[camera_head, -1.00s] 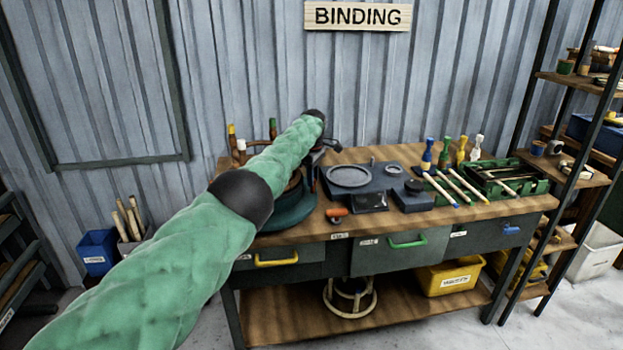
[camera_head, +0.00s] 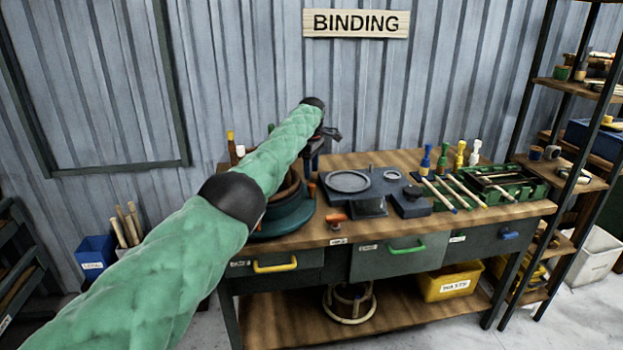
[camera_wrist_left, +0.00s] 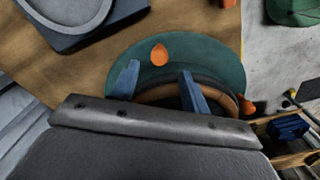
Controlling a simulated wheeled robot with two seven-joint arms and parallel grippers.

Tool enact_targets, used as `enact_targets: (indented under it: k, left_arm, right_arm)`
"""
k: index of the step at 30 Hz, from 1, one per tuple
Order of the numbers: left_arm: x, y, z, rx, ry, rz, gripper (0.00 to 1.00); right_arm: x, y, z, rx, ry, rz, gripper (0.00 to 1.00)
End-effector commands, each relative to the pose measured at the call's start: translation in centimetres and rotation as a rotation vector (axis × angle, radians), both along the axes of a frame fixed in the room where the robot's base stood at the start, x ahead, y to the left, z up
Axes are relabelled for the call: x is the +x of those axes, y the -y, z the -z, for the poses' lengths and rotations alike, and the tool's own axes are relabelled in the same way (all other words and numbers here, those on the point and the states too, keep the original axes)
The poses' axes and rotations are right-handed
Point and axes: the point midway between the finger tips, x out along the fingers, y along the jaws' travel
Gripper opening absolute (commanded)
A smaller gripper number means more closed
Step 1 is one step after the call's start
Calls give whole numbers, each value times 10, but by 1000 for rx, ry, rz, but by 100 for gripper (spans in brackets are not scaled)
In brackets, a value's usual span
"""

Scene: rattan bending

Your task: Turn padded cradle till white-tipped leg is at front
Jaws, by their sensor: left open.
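The padded cradle is a round green base (camera_head: 283,224) with a dark and brown ring, at the bench's left end; my left arm hides much of it. Its white-tipped leg (camera_head: 240,151) stands at the back left, beside a yellow-tipped leg (camera_head: 230,138). An orange-topped peg (camera_head: 311,190) stands at the cradle's right edge. My left gripper (camera_head: 314,161) is above and behind that edge. In the left wrist view its open fingers (camera_wrist_left: 157,75) are over the green base (camera_wrist_left: 205,58), with an orange peg top (camera_wrist_left: 159,55) showing between them. Contact cannot be told.
A dark plate with a grey disc (camera_head: 348,181) is right of the cradle. Mallets and a green tray (camera_head: 530,183) fill the right end. Shelves (camera_head: 570,170) stand further right.

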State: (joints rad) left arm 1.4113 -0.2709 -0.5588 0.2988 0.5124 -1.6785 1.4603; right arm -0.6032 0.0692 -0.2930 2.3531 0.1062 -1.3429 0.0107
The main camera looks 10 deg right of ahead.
Motion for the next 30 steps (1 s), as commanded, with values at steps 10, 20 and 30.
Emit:
enact_targets:
  k: [10, 20, 30]
  left_arm:
    - [0, 0, -21, 0, 0, 0, 46]
    - [1, 3, -19, -6, 13, 29, 46]
    - [1, 37, -11, -67, 220, 415, 46]
  right_arm:
    - [1, -11, 3, 18, 12, -10, 36]
    - [1, -8, 5, 13, 10, -7, 5]
    - [7, -9, -1, 13, 23, -11, 0]
